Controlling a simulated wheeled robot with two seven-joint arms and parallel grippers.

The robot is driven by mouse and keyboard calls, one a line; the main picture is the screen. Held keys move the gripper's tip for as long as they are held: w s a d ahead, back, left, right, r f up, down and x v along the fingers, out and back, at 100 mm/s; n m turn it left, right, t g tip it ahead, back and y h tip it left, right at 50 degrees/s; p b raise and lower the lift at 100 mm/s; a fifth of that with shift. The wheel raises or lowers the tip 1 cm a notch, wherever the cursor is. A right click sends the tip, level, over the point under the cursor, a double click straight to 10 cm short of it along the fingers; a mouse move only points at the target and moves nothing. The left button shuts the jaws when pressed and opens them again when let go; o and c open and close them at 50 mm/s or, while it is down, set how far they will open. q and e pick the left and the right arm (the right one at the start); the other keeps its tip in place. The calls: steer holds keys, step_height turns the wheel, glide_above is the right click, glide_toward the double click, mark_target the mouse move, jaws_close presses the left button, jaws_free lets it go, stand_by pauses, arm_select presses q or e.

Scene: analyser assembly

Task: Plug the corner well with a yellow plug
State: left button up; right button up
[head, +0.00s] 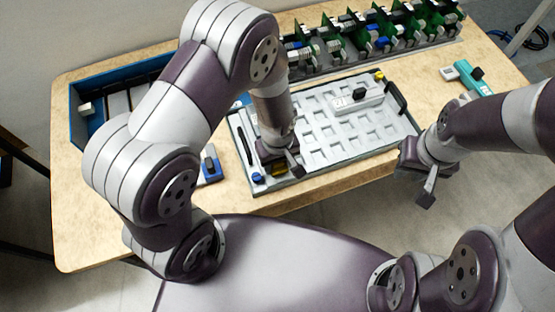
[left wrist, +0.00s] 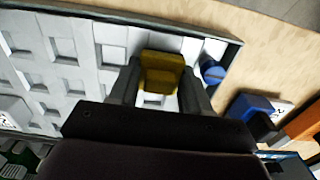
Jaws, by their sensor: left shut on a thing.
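A yellow plug (left wrist: 162,72) sits between the two fingers of my left gripper (left wrist: 160,90), which is shut on it. In the head view my left gripper (head: 280,160) is low over the near left part of the grey tray (head: 345,155), and the yellow plug (head: 279,169) shows just under it. The tray has rows of square wells. The plug is close to the tray's corner; I cannot tell whether it is in a well. A second yellow plug (head: 379,76) is at the tray's far right corner. My right gripper (head: 430,185) hangs off the table's front edge, its fingers partly hidden.
A blue cap (head: 257,178) is at the tray's near left corner. A white block (head: 357,97) lies on the tray. A rack of green boards (head: 390,30) stands behind, a blue bin (head: 85,130) at left, a teal item (head: 472,80) at right.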

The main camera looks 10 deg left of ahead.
arm_select(q)
steer(key=shift+f, duration=0.25)
stand_by(0.6)
steer(key=shift+s, duration=0.1)
steer(key=o, duration=1.3)
steer(key=c, duration=0.4)
steer(key=shift+o, duration=0.2)
steer(key=shift+r, duration=0.2)
steer(key=shift+r+p, duration=1.85)
steer(key=shift+p, duration=0.2)
step_height(320, 180, up, 7)
steer(key=p, duration=0.6)
steer(key=shift+p, duration=0.35)
